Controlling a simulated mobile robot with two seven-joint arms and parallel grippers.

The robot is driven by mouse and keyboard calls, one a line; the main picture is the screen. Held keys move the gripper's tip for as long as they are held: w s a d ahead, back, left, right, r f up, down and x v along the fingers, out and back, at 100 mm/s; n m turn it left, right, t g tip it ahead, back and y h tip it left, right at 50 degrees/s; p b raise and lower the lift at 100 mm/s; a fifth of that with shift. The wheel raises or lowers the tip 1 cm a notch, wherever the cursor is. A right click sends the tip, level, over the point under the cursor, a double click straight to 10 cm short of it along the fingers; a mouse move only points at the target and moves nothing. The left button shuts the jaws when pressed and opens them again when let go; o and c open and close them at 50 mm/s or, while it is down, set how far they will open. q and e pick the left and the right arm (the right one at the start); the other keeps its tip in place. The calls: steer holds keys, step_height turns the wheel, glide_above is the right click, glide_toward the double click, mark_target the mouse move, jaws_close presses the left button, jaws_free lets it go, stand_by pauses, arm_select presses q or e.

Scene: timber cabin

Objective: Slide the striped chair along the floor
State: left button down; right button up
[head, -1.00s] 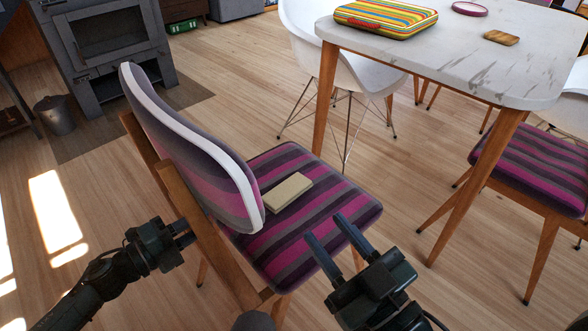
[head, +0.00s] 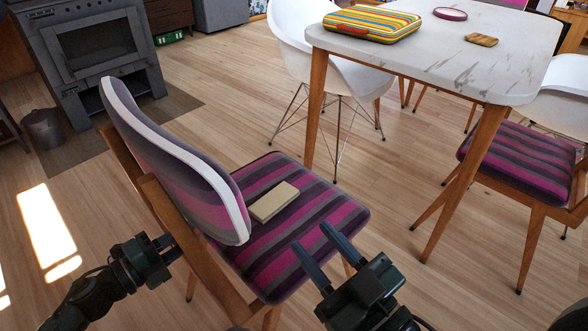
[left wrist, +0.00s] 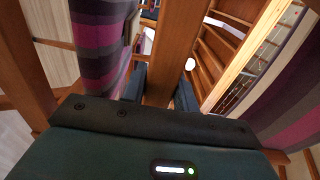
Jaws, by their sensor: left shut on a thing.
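The striped chair (head: 308,220) stands upright on the floor in the head view, its purple, pink and grey seat facing right and its padded back (head: 175,160) toward the left. A small cream block, perhaps a book (head: 273,202), lies on the seat. My left gripper (head: 172,247) is at the wooden frame behind the backrest. In the left wrist view, its fingers (left wrist: 160,92) are on either side of a wooden post (left wrist: 178,45) and shut on it. My right gripper (head: 312,237) is open and empty, in front of the seat's near edge; the space between its fingers is clear.
A marble-topped table (head: 400,62) carries a striped case (head: 372,26). A white chair (head: 345,75) stands beyond the striped chair, and another striped-seat chair (head: 520,160) at right. A dark stove (head: 85,50) and bucket (head: 43,128) are at upper left. Floor (head: 110,210) left of the chair is open.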

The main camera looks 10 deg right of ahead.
arm_select(q)
steer(key=shift+w+d+f+b, duration=0.15)
steer(key=shift+f+b, duration=0.55)
steer(key=shift+b, duration=0.5)
steer(key=c, duration=1.3)
jaws_free()
steer(key=o, duration=0.3)
steer(key=shift+f, duration=0.2)
